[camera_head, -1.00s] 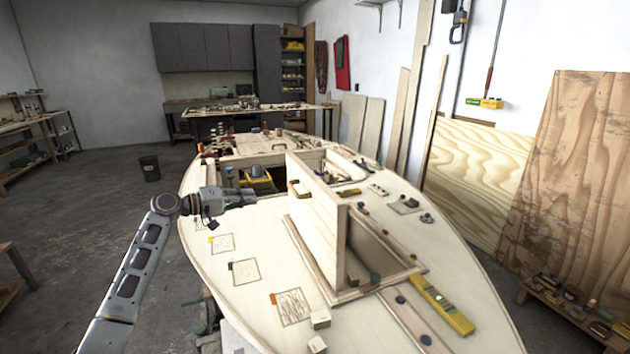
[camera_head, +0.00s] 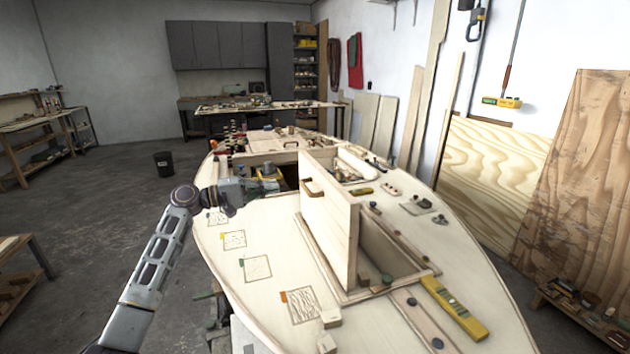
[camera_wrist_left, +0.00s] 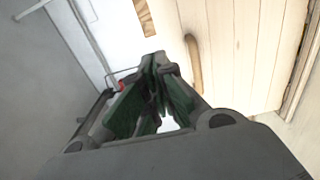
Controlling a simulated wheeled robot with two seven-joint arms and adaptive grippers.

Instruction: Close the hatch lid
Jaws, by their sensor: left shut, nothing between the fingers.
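The hatch lid (camera_head: 328,228) is a pale plywood panel standing upright on the boat deck, with a wooden handle (camera_head: 313,187) on its left face near the far top corner. The hatch opening (camera_head: 385,252) lies uncovered to its right. My left gripper (camera_head: 268,189) is left of the lid, a short way from the handle. In the left wrist view its green-padded fingers (camera_wrist_left: 155,88) are shut and empty, and the handle (camera_wrist_left: 193,62) shows just to their right against the lid planks (camera_wrist_left: 240,45). My right gripper is out of view.
A yellow level (camera_head: 453,308) lies on the deck right of the hatch. Small wooden blocks (camera_head: 330,318) sit near the front. Another deck opening with a yellow item (camera_head: 266,177) is behind my left gripper.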

